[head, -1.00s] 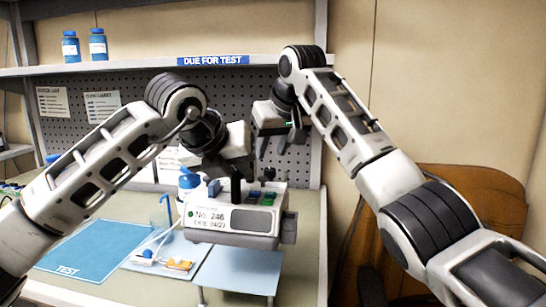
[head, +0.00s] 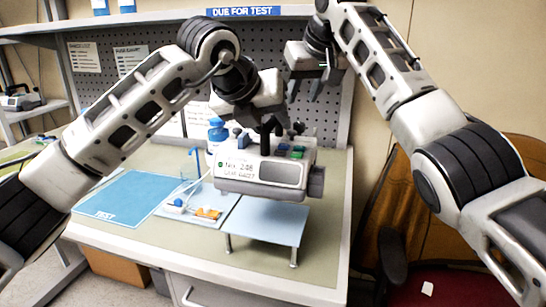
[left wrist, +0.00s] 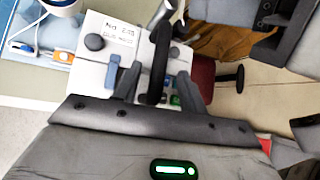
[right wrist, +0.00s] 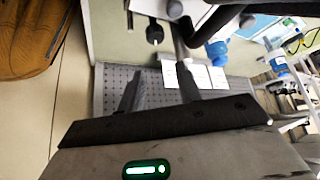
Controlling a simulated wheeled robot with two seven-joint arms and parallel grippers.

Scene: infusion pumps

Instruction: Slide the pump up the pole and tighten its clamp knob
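The pump (head: 265,172), a pale box with a grey front and the label No. 246, is at the workbench behind a low blue platform. A black upright handle (head: 265,140) stands on its top; it also shows in the left wrist view (left wrist: 155,65). My left gripper (head: 262,118) is just above the pump, its fingers apart on either side of the handle. I cannot see contact. A dark knob-like part (head: 316,182) sticks out at the pump's right side. My right gripper (head: 303,92) is open and empty, above and behind the pump. I cannot make out the pole clearly.
The blue platform (head: 262,222) stands in front of the pump. A blue TEST mat (head: 125,197), an orange item (head: 207,213) and a blue-capped bottle (head: 217,132) are to the left. A pegboard (head: 330,115) and a shelf (head: 180,22) are behind. A brown chair (head: 440,215) is at right.

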